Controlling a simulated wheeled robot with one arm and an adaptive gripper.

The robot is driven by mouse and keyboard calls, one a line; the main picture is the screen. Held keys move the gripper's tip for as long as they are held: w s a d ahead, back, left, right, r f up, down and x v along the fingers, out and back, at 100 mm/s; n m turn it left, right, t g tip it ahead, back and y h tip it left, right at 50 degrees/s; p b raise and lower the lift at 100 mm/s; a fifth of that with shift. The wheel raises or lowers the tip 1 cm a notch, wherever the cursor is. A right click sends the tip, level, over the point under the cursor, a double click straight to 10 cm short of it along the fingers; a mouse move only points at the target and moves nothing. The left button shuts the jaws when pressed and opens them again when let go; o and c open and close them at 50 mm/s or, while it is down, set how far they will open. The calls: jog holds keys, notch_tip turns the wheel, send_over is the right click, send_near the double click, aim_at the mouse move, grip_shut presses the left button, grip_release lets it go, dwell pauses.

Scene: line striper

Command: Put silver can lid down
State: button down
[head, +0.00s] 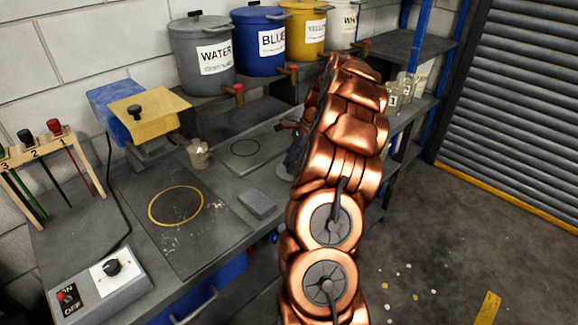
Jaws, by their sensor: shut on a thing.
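My gripper (291,150) is over the back right part of the workbench, mostly hidden behind my copper-coloured arm. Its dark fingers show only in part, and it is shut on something. A pale grey rounded edge (283,172) shows just under it, close to the bench top; it looks like the silver can lid, but most of it is hidden. I cannot tell whether it touches the bench.
Grey WATER (202,62), blue BLUE (259,42) and yellow (304,30) cans with taps stand on the shelf behind. A glass jar (198,155), a grey block (257,204) and a yellow ring (176,206) are on the bench. A switch box (98,288) sits front left.

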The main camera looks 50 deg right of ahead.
jog(key=shift+w+d+f, duration=0.15)
jog(key=shift+w+d, duration=0.1)
jog(key=shift+w, duration=0.55)
jog(key=shift+f+p, duration=1.05)
jog(key=shift+f, duration=0.7)
jog(key=shift+f, duration=0.1)
jog(key=c, duration=0.9)
grip_release()
jog(key=shift+b+v, duration=2)
jog(key=shift+v, duration=4.1)
